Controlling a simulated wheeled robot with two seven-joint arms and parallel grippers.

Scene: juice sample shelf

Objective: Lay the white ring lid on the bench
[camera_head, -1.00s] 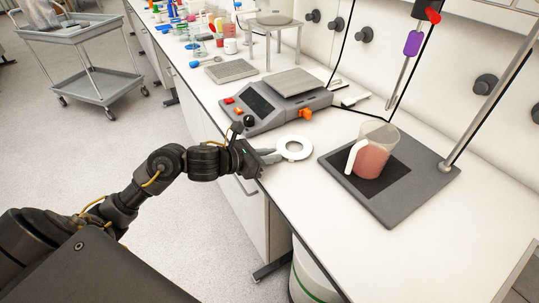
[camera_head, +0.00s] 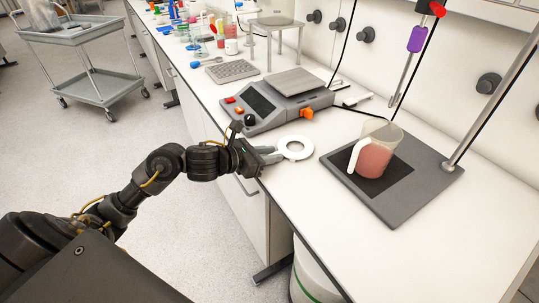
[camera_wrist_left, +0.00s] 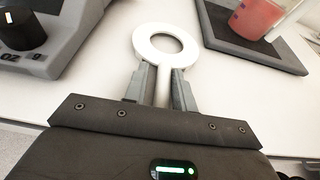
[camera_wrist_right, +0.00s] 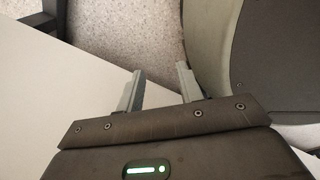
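The white ring lid (camera_head: 309,148) is a flat ring with a short handle, at the front edge of the bench (camera_head: 330,225) between the scale and the dark plate. My left gripper (camera_head: 275,156) is shut on the lid's handle. The left wrist view shows the ring (camera_wrist_left: 184,38) beyond the fingertips (camera_wrist_left: 164,80), with the handle between them. The ring is flat and close over the bench top; I cannot tell whether it touches. My right gripper (camera_wrist_right: 161,82) is open and empty in the right wrist view, outside the head view.
A scale (camera_head: 265,112) with an orange knob stands just behind the lid. To the right, a beaker of pink liquid (camera_head: 374,158) stands on a dark stand base (camera_head: 400,212) with a metal rod. Bare bench lies in front of that base. A grey cart (camera_head: 105,88) stands far left.

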